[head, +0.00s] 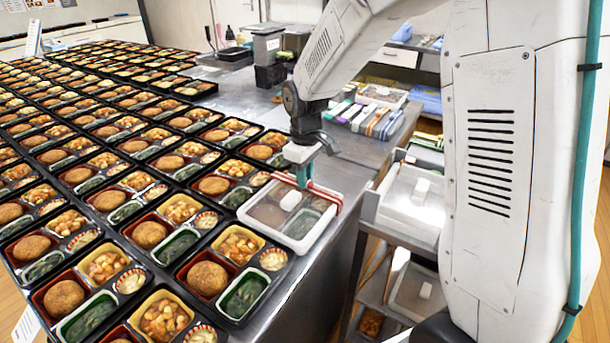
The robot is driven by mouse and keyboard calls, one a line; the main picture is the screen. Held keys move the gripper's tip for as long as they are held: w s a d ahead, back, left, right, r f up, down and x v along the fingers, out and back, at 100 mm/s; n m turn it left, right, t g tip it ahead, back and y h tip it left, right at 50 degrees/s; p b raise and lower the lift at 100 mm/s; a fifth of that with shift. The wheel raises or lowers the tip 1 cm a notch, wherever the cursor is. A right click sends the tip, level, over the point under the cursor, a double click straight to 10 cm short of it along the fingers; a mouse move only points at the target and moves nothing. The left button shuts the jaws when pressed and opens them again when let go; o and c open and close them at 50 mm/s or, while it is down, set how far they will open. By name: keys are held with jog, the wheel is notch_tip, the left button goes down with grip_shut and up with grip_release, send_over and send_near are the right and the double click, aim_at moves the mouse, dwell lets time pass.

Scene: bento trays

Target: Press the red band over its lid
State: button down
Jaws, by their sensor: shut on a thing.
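A clear lid with a white rim (294,243) and a small white handle lies over a bento tray near the right edge of the steel bench. Food shows dimly through it. A red band (328,193) runs across the far end of the lid. My gripper (303,180), with teal fingers, points down at that far end and is shut on the red band. I cannot tell whether the band lies flat on the lid or slightly above it. The fingers hide part of the band.
Open bento trays (190,240) fill the bench to the left, close beside the lid. A white cart with another lidded box (410,195) stands to the right, below the bench edge. Grey bins (267,45) and wrapped packs (365,118) stand farther back.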

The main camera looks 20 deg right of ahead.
jog(key=shift+f, duration=0.1)
dwell(0.3)
jog(key=c, duration=0.7)
grip_release()
jog(key=shift+r, duration=4)
